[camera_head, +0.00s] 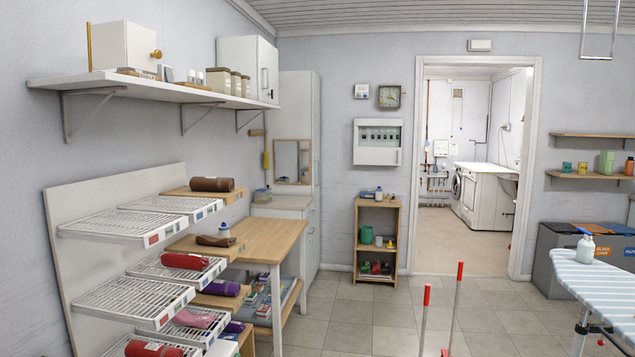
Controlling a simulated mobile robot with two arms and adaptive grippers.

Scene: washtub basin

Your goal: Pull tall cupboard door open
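The tall white cupboard (298,105) stands in the far left corner, against the back wall. Its narrow right side faces the room, and a thin vertical handle seems to show there, too small to be sure. Its door looks closed. A counter with white drawers (295,214) stands directly in front of its lower part and hides some of it. Neither of my grippers is in view.
A wooden worktable (262,236) and wire rack shelves (137,300) fill the left side. A small wooden shelf unit (377,240) stands right of the cupboard. Two red-tipped white poles (456,300) rise in front. An ironing board (600,285) is at right. Tiled floor (350,325) between is free.

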